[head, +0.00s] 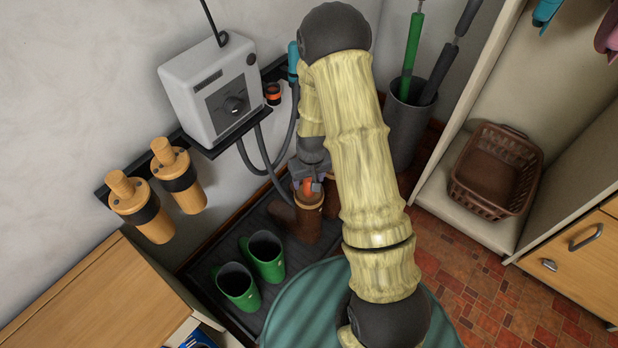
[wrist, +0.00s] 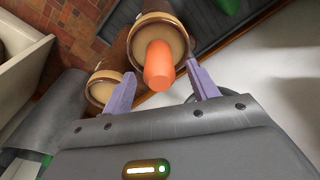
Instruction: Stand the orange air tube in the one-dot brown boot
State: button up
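The orange air tube (wrist: 160,66) points up from the mouth of one brown boot (wrist: 155,22) in the wrist view; its lower end is hidden inside or behind the rim. In the head view the tube (head: 308,186) shows as a small orange piece over the brown boot (head: 306,225). A second brown boot (wrist: 101,92) stands beside it, with nothing visible in its mouth. No dot marks are readable on the brown boots. My gripper (wrist: 162,82) is just above, its purple fingers apart on both sides of the tube, with gaps visible between.
Green boots (head: 265,262) stand left of the brown ones on a dark tray (head: 203,268). A grey dryer box (head: 205,92) with hoses hangs on the wall behind. A grey bin (head: 403,135) stands at right, and a teal round tub top (head: 300,305) is in front.

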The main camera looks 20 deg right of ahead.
notch_tip(320, 180, up, 17)
jog(key=s+p, duration=0.2)
jog(key=p, duration=0.4)
jog(key=shift+r+p, duration=0.15)
jog(key=shift+p, duration=0.15)
jog(key=shift+s+d+r, duration=0.1)
dwell(0.8)
jog(key=s+r+m+t, duration=0.1)
jog(key=s+r, duration=1)
jog(key=s, duration=0.1)
jog(key=w+p+v, duration=0.3)
jog(key=p+v, duration=1.4)
jog(key=w+r+p+v, duration=0.1)
jog(key=w+p+v, duration=0.3)
jog(key=p+v, duration=1.3)
jog(key=shift+s+a+r+p, duration=0.15)
jog(key=shift+a+r+p, duration=0.05)
jog(key=shift+a+p, duration=0.15)
jog(key=shift+f, duration=0.1)
